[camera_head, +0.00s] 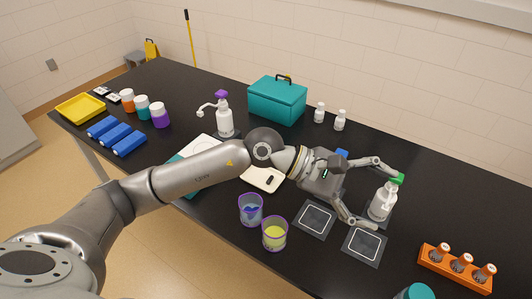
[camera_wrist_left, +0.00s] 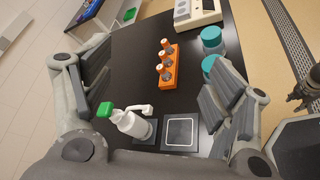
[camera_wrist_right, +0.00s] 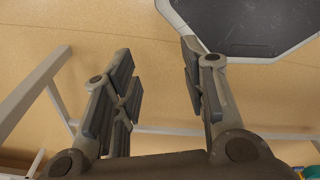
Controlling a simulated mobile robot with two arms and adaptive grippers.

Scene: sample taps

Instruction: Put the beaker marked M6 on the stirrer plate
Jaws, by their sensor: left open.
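Two clear beakers with purple rims stand near the table's front edge in the head view: one with blue content (camera_head: 250,211), one with yellow content (camera_head: 274,235). I cannot read a mark M6 on either. My left gripper (camera_head: 380,198) is open, its fingers spread either side of a white wash bottle with a green cap (camera_head: 383,204), to the right of the beakers. The bottle also shows in the left wrist view (camera_wrist_left: 132,124). My right gripper (camera_wrist_right: 160,88) is open and empty above the floor. I cannot tell which device is the stirrer plate; a white device (camera_head: 262,180) is partly behind my left arm.
Dark square pads with white outlines (camera_head: 315,219) (camera_head: 365,243) lie bare right of the beakers. An orange rack with several capped vials (camera_head: 455,268) stands front right. A beige device (camera_wrist_left: 197,12) is beyond it. A teal box (camera_head: 277,100) stands at the back.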

